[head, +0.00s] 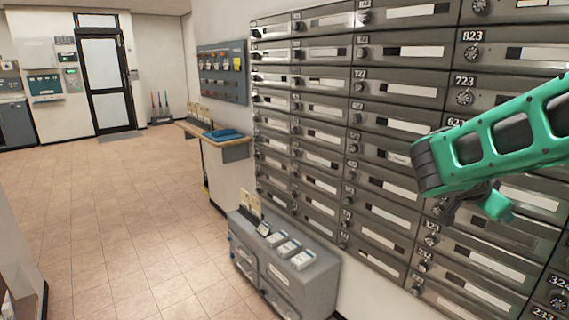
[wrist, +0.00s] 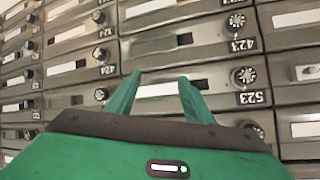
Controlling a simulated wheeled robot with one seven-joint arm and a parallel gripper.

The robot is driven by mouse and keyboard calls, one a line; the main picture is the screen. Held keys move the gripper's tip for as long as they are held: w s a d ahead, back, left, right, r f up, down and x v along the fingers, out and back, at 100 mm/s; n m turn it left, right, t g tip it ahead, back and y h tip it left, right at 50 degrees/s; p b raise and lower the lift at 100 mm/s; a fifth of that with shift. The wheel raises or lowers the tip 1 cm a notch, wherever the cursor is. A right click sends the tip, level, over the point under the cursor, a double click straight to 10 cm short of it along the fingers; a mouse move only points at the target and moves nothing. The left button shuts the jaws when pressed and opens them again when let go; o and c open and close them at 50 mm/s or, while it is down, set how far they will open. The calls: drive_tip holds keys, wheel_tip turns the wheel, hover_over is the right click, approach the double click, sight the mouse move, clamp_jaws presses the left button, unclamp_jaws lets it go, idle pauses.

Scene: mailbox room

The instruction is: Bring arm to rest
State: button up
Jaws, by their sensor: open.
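My green arm reaches in from the right edge in the head view, in front of the mailbox wall (head: 410,95). My gripper (head: 492,205) hangs below the arm's dark joint there, partly hidden by it. In the wrist view my gripper (wrist: 160,85) shows two green fingers spread apart with nothing between them. The fingers point at the mailbox doors (wrist: 150,50), close to those numbered 423 and 523. I cannot tell whether the fingertips touch the doors.
A grey cabinet (head: 318,285) with small boxes on top stands below the mailboxes. A wall shelf (head: 236,153) holds a blue item (head: 222,135). A dark-framed door (head: 105,82) is at the back. The tiled floor (head: 120,220) on the left is clear.

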drive_tip(key=s+f+n+g+y, duration=0.25)
drive_tip(key=s+f, duration=0.35)
drive_tip(key=s, duration=0.4)
drive_tip(key=s+a+f+n+g+y, duration=0.1)
drive_tip(key=s+a+f+n+y, duration=0.1)
drive_tip(key=s, duration=0.7)
drive_tip(key=s+a+f+n+g+y, duration=0.1)
drive_tip(key=s+a+f+n+y, duration=0.1)
drive_tip(key=s+a+n+y, duration=0.3)
drive_tip(key=s+a+y, duration=0.1)
drive_tip(key=s+a, duration=0.2)
drive_tip(key=s, duration=0.1)
drive_tip(key=shift+s+a+f+g, duration=0.25)
drive_tip(key=shift+s+a+g, duration=0.05)
drive_tip(key=shift+a+g, duration=0.05)
drive_tip(key=shift+w+f, duration=0.25)
drive_tip(key=shift+w, duration=0.4)
